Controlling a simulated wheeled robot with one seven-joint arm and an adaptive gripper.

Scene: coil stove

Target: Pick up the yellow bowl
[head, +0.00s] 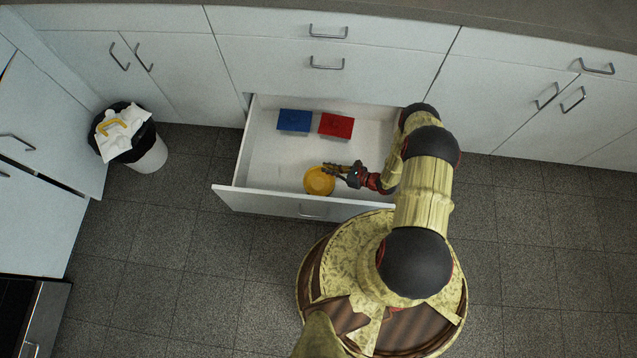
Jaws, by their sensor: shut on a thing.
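The yellow bowl (317,184) is in the open white drawer (262,160), near its front panel and about the middle of its width. My gripper (328,172) reaches in from the right and is shut on the bowl's right side. The fingers cover part of the bowl's rim and inside. From this high view I cannot tell whether the bowl rests on the drawer floor or is lifted off it.
A blue box (294,120) and a red box (336,125) lie at the back of the drawer. The drawer's front panel (270,204) stands between my base and the bowl. A bin (148,157) with a black liner stands at left. The floor (180,260) is clear at left.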

